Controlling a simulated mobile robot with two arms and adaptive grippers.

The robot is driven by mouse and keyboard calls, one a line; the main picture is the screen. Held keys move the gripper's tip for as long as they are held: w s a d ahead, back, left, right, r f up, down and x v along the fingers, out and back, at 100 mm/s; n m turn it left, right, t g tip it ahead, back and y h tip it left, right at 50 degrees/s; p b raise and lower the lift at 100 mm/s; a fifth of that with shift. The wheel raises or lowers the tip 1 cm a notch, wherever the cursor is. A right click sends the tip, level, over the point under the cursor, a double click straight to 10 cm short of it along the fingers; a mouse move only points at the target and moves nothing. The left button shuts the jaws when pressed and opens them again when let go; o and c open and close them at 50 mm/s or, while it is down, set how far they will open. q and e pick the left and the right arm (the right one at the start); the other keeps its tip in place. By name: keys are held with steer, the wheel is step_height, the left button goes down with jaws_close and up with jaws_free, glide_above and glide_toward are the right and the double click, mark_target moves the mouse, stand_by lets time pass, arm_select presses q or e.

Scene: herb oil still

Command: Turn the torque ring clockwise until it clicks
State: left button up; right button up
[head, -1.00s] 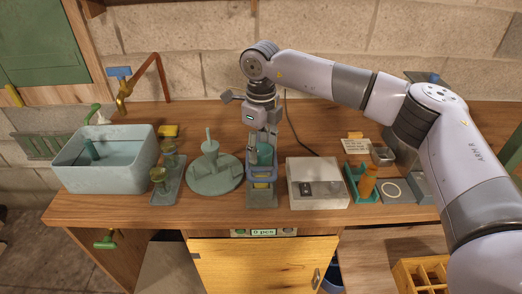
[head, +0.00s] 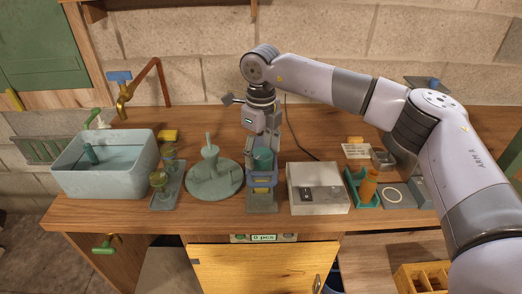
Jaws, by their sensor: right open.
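A small stand (head: 262,203) at the middle of the bench holds a green cylindrical piece (head: 262,160) with blue and yellow parts (head: 262,182) around and below it. I cannot tell for certain which of these is the torque ring. My right gripper (head: 262,147) points down at the top of this stand, with its fingers at or just behind the green piece. It is open. The fingers are small and partly hidden, so contact with the green piece cannot be told. My left gripper is not in view.
Left of the stand are a round green base with a post (head: 213,182), a tray with brass-green cups (head: 167,188) and a basin (head: 105,170). Right are a pale box (head: 318,190), an orange bottle (head: 369,184) and a grey plate with a white ring (head: 394,196). The bench's front strip is clear.

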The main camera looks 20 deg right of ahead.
stand_by(0.3)
step_height(320, 180, up, 12)
stand_by(0.4)
step_height(320, 180, up, 5)
steer(key=n+p, duration=0.2)
steer(key=p, duration=0.2)
glide_above(261, 153)
steer(key=n+p, duration=0.1)
step_height(261, 153, down, 17)
steer(key=p, duration=0.4)
steer(key=shift+a+r, duration=0.1)
steer(key=shift+a, duration=0.05)
steer(key=shift+c, duration=0.2)
